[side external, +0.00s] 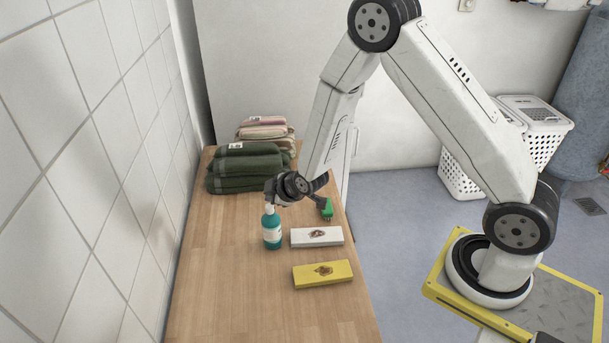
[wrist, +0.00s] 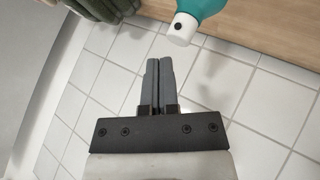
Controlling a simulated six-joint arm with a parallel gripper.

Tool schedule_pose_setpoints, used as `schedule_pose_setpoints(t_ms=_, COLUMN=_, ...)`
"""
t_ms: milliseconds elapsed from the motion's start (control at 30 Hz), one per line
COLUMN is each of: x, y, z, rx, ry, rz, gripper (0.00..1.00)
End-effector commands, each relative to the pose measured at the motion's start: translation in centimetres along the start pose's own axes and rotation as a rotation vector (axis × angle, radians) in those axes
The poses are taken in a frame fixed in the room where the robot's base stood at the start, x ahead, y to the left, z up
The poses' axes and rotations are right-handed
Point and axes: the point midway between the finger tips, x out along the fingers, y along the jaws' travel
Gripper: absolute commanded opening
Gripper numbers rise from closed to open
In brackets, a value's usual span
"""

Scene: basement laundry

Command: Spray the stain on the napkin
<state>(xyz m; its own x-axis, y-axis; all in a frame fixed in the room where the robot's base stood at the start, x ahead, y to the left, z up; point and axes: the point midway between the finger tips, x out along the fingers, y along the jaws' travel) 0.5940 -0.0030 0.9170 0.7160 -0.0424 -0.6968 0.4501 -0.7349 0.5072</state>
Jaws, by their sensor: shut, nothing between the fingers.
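A teal spray bottle (side external: 272,232) with a white label stands upright on the wooden table. Its white nozzle (wrist: 182,28) shows in the wrist view, just beyond and right of my fingertips. My gripper (side external: 272,189) is at the height of the bottle's top; it also shows in the wrist view (wrist: 158,62), shut and empty. I cannot tell whether it touches the bottle. A white folded napkin (side external: 302,238) with a brown stain lies right of the bottle. A yellow folded napkin (side external: 307,277), also with a brown stain, lies nearer the camera.
A green brush (side external: 327,209) lies near the table's right edge, behind the white napkin. Stacked dark green towels (side external: 245,168) and pinkish-beige ones (side external: 262,131) are at the far end. A tiled wall (side external: 90,150) borders the left side. The table's near part (side external: 250,315) is clear.

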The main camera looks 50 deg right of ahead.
Motion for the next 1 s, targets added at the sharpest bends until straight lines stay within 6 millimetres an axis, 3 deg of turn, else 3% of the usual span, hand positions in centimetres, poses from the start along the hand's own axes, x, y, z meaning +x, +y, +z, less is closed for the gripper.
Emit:
schedule_pose_setpoints(t_ms=467, x=-0.3, y=0.2, z=-0.2, rx=0.000, ry=0.001, rz=0.001, gripper=0.00)
schedule_pose_setpoints(t_ms=1000, x=-2.7, y=2.0, z=-2.0, rx=0.001, ry=0.001, rz=0.001, gripper=0.00)
